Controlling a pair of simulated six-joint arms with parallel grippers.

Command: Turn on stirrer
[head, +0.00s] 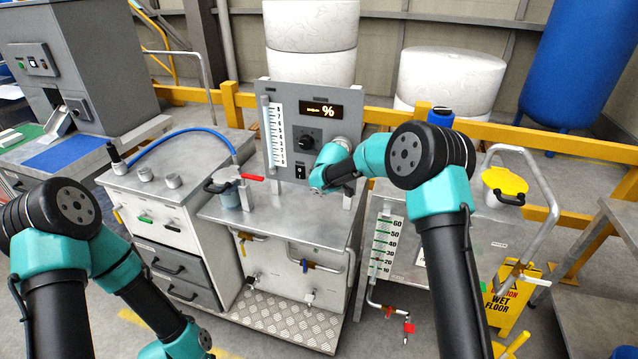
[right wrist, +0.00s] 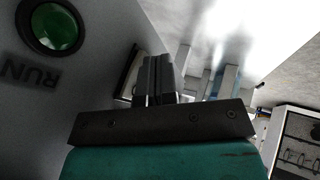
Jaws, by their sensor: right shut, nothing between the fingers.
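The grey control panel (head: 284,120) stands upright at the back of the metal bench. Its display (head: 318,110) shows dashes and a percent sign in amber. Below are a black knob (head: 306,141) and a black rocker switch (head: 300,171). My right gripper (head: 316,188) is just right of the switch, close to the panel face. In the right wrist view its fingers (right wrist: 158,65) are shut and empty. A dark-framed part shows partly behind them; I cannot tell whether they touch it. A green lamp (right wrist: 54,28) marked RUN is at upper left there. My left gripper is out of view.
A clear level scale (head: 277,133) is on the panel's left. A tank with a yellow cap (head: 504,182) is at right.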

